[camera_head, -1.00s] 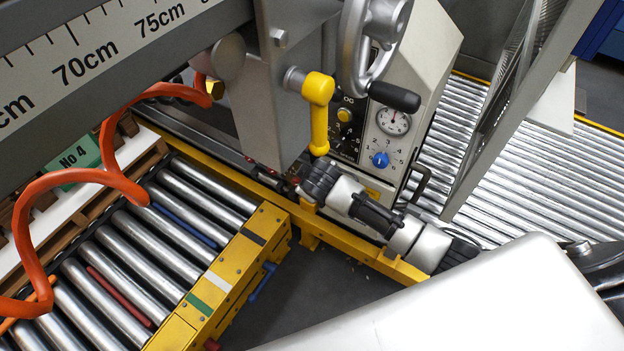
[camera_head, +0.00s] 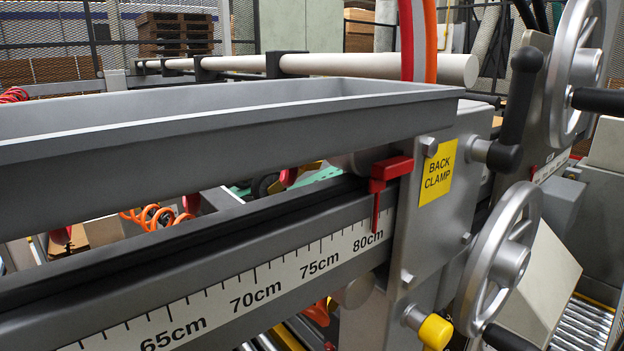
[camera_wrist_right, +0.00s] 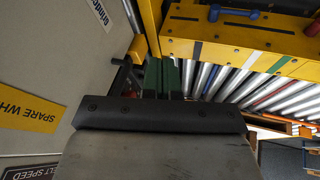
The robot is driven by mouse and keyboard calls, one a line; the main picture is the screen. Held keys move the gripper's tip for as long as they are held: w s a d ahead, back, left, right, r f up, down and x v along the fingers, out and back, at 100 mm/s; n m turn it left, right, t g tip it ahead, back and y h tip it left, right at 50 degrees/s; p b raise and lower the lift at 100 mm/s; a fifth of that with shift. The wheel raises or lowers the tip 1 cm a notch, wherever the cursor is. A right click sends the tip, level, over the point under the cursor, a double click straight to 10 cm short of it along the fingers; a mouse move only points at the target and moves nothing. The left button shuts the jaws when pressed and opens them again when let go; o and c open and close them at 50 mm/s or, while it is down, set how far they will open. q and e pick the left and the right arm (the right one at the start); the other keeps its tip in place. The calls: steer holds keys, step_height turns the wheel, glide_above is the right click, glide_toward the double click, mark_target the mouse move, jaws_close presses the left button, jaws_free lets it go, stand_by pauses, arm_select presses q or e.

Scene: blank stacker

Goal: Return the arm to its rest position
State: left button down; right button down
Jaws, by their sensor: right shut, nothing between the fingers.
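My right gripper (camera_wrist_right: 162,78) shows in the right wrist view, beyond the dark wrist bracket. Its two green fingers are close together, shut, with nothing seen held between them. It hangs beside a grey machine panel (camera_wrist_right: 45,70) and near a yellow roller-conveyor frame (camera_wrist_right: 200,48). Whether it touches either cannot be told. Neither gripper nor arm shows in the head view now. My left gripper is out of view.
In the head view, a grey ruled beam (camera_head: 240,290) and a tray-like bar (camera_head: 220,125) cross the front. A handwheel (camera_head: 500,262), a red pointer (camera_head: 388,172) and a yellow knob (camera_head: 435,331) sit to the right. Metal rollers (camera_wrist_right: 230,82) lie beyond the gripper.

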steer(key=s+d+f+m+g, duration=0.1)
steer(key=s+d+f+g, duration=0.1)
steer(key=s+f, duration=1.3)
steer(key=s+f+m+g, duration=0.1)
steer(key=s+f, duration=0.1)
steer(key=s, duration=0.8)
steer(key=s+f+m+g, duration=0.1)
steer(key=s+f, duration=0.2)
steer(key=s, duration=0.8)
steer(key=shift+s+f+y, duration=0.2)
steer(key=shift+s+y, duration=0.05)
steer(key=shift+y, duration=0.05)
